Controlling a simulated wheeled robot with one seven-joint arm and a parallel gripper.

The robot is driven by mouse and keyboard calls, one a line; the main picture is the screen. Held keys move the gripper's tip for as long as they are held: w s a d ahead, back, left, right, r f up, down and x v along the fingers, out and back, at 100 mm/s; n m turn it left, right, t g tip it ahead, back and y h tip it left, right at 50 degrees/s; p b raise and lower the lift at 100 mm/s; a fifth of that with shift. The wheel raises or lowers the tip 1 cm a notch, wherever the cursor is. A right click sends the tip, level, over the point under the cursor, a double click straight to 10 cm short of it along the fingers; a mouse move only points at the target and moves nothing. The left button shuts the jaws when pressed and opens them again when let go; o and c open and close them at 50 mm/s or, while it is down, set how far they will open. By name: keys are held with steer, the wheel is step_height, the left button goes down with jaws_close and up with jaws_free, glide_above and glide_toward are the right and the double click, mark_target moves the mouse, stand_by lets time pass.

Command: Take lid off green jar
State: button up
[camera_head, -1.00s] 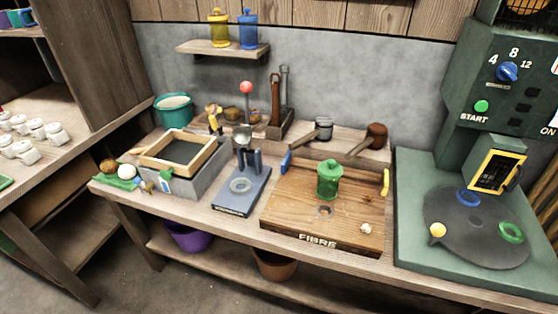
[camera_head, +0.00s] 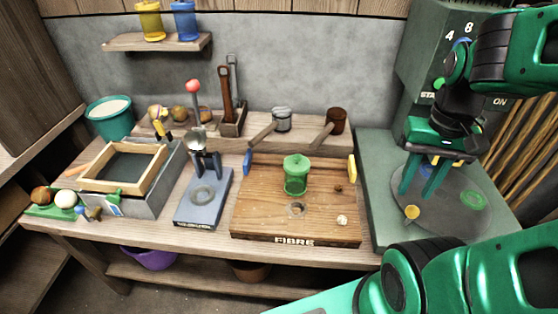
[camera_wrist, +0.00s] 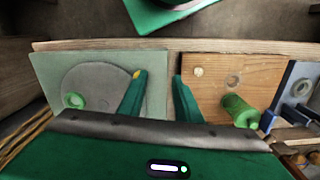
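The green jar (camera_head: 296,184) stands upright on the wooden FIBRE board, with its green knobbed lid (camera_head: 296,161) on top. In the wrist view the green jar (camera_wrist: 238,110) is to the right of my gripper. My gripper (camera_head: 423,194) is over the green machine's round grey plate, well to the right of the jar. Its two fingers are apart with nothing between them; the wrist view also shows my gripper (camera_wrist: 158,80) open and empty.
The FIBRE board (camera_head: 262,215) has a round hole and small bits on it. A blue press (camera_head: 203,197) stands left of it. Two long-handled tools (camera_head: 335,121) lie behind. The round plate (camera_head: 450,215) carries a green ring and a yellow piece. Yellow and blue jars (camera_head: 150,22) stand on the shelf.

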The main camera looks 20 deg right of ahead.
steer(key=shift+s+d, duration=0.1)
steer(key=shift+d, duration=0.2)
steer(key=o, duration=0.7)
steer(key=shift+s+r, duration=0.25)
steer(key=shift+s, duration=0.05)
steer(key=o, duration=0.5)
steer(key=shift+w+r+n, duration=0.25)
steer(key=shift+r+n, duration=0.05)
steer(key=shift+n, duration=0.1)
steer(key=shift+o, duration=0.5)
steer(key=w+a+r+n, duration=0.1)
steer(key=w+a+n, duration=0.3)
steer(key=w, duration=0.6)
steer(key=n, duration=0.2)
steer(key=shift+w+a+r+n, duration=0.15)
steer(key=shift+w+r+n, duration=0.05)
steer(key=shift+r+n, duration=0.2)
steer(key=n, duration=1.2)
glide_toward(296, 156)
step_height(296, 156, down, 5)
steer(key=shift+a+r, duration=0.1)
steer(key=shift+r, duration=0.1)
steer(key=shift+s+f, duration=0.15)
steer(key=shift+f, duration=2.7)
